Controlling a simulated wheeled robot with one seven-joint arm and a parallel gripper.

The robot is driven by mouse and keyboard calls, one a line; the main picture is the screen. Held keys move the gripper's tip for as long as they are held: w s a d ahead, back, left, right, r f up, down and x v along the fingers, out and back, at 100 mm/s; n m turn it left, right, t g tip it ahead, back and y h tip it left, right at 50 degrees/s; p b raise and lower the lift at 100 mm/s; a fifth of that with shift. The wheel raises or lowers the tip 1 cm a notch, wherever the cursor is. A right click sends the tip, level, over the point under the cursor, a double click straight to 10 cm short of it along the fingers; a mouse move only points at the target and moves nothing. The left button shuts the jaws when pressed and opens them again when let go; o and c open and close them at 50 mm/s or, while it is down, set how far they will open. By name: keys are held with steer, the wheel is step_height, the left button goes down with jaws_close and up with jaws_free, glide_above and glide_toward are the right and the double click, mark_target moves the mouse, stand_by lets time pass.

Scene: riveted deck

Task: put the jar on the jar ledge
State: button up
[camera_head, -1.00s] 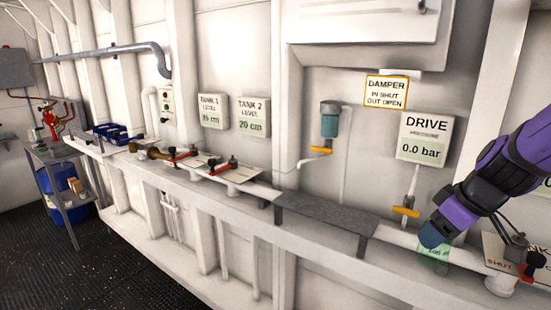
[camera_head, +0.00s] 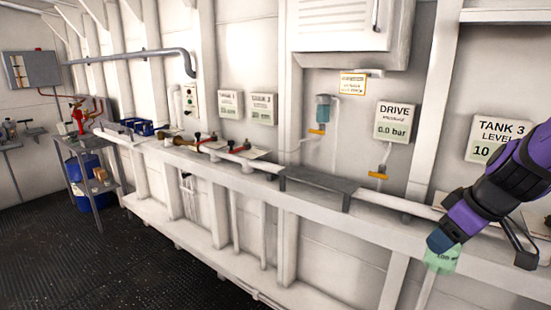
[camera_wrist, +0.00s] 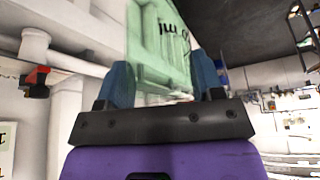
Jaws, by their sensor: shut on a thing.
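The jar (camera_head: 442,261) is a pale green, see-through vessel with dark markings. My gripper (camera_head: 440,243) is shut on it and holds it in the air in front of the wall bench, at the right of the head view. In the wrist view the jar (camera_wrist: 160,45) stands between the two blue fingers (camera_wrist: 165,85), and its upper end is cut off by the frame. A grey ledge (camera_head: 318,186) sits on the bench left of my gripper, with its top bare; I cannot tell whether it is the jar ledge.
The white bench (camera_head: 240,181) runs along the wall with pipes and red-handled valves (camera_head: 238,147). A blue-bodied filter (camera_head: 323,110) and a DRIVE gauge (camera_head: 395,122) hang above the grey ledge. A grey cart (camera_head: 88,160) stands far left. The dark floor (camera_head: 150,250) is clear.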

steer(key=shift+s, duration=0.25)
steer(key=shift+w+f, duration=0.15)
steer(key=shift+w, duration=0.45)
steer(key=shift+w+f, duration=0.15)
steer(key=shift+w, duration=0.45)
steer(key=w+a+f+m+h, duration=0.2)
steer(key=w+f+m, duration=0.4)
steer(key=w+f, duration=1.5)
steer(key=s+f, duration=0.4)
steer(key=f, duration=0.2)
steer(key=shift+s+a+t, duration=0.25)
steer(key=shift+s+t, duration=0.05)
steer(key=shift+s, duration=0.1)
